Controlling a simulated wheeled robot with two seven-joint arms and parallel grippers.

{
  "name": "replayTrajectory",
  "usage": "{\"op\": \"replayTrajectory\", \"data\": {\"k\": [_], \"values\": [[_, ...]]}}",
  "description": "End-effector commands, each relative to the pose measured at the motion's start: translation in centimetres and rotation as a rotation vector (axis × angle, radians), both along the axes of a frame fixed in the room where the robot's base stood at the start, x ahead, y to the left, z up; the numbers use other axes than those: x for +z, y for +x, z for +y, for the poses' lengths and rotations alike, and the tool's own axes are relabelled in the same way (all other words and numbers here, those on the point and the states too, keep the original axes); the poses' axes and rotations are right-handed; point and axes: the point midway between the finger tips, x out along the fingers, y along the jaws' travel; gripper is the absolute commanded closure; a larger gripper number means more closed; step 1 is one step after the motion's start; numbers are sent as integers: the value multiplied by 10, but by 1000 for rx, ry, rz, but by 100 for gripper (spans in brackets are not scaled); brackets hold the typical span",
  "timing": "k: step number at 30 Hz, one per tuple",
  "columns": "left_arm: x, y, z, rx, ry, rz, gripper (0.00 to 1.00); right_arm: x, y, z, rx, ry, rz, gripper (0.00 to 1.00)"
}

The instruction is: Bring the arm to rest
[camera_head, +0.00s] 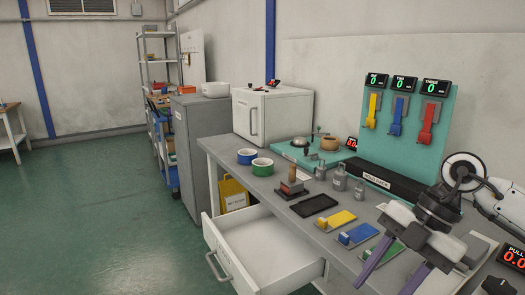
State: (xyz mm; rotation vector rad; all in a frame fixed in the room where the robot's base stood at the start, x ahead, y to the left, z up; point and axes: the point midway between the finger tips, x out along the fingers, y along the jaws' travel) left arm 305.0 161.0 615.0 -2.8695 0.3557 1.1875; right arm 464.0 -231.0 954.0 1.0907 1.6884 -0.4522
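My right arm comes in from the right edge, and its gripper (381,287) hangs over the front right of the workbench (345,262). Its two dark purple fingers point down and left, spread well apart. I see nothing held between them. The gripper covers part of the bench top, close to a green item on a small plate (385,246). My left gripper is not in view.
An open white drawer (262,252) juts out from the bench front. Yellow (337,220) and blue (357,235) items lie on the bench. A teal board (440,128) stands behind. Cups (262,166), metal weights (339,178) and a black tray (313,205) sit further left. Green floor is clear.

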Motion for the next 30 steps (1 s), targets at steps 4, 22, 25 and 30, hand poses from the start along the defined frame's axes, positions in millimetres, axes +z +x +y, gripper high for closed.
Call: {"op": "replayTrajectory", "data": {"k": [4,22,25,30], "values": [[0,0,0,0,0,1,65,-19,-19,87,142,318,-12,58],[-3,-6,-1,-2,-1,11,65,-58,24,165,-963,1385,-263,58],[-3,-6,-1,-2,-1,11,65,-127,15,131,-1269,1247,-233,58],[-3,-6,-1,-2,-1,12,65,-236,-42,93,-1616,941,-110,58]]}}
